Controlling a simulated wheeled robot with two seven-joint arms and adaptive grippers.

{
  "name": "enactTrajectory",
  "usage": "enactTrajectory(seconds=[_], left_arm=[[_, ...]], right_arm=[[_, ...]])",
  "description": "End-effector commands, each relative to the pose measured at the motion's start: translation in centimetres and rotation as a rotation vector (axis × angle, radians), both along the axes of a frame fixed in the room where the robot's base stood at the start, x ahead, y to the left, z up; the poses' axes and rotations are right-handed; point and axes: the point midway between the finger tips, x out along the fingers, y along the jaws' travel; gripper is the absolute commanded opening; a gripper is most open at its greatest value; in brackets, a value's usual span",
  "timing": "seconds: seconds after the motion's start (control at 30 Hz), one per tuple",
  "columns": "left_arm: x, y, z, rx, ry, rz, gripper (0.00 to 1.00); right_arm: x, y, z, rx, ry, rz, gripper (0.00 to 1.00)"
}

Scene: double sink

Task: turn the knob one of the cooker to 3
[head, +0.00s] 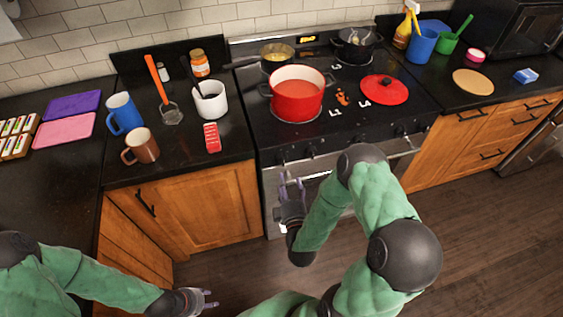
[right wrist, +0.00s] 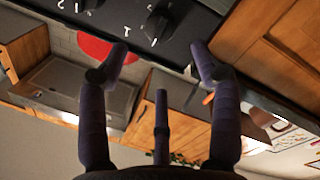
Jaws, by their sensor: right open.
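The cooker (head: 290,170) has a row of dark knobs along its front edge. Knob one (head: 282,157) is at the left end, just above my right gripper. In the right wrist view, a black knob one (right wrist: 158,22) sits by a white 1 on the dark panel. My right gripper (head: 291,180) is open and empty in front of the cooker's left front. Its fingertips (right wrist: 159,50) point toward the knob and are apart from it. Knob one's setting is not readable. My left gripper (head: 208,298) is open and empty, low over the floor.
A red pot (head: 297,94), a red lid (head: 384,90), a pan (head: 277,56) and a dark pot (head: 356,42) stand on the cooktop. Mugs (head: 140,146), a white crock (head: 211,99) and a red item (head: 212,137) are on the left counter. The floor in front is clear.

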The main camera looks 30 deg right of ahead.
Motion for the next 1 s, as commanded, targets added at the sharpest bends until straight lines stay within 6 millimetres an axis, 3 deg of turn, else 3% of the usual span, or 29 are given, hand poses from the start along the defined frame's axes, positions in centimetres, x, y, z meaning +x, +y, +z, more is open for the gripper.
enactTrajectory(seconds=[0.3,0.5,0.97,1.0], left_arm=[[0.0,0.0,-1.0,0.0,0.0,0.0,0.4],[0.0,0.0,-1.4,0.0,-0.001,0.0,0.4],[0.0,0.0,-1.5,0.0,-0.001,0.0,0.4],[0.0,0.0,-1.5,0.0,-0.001,0.0,0.4]], right_arm=[[5.3,-1.9,-0.1,0.001,-0.002,0.002,0.65],[7.7,-2.8,-0.1,0.004,0.001,0.0,0.65],[8.8,-3.2,-0.1,0.005,0.001,0.001,0.65],[8.8,-3.2,-0.1,0.005,0.001,0.001,0.56]])
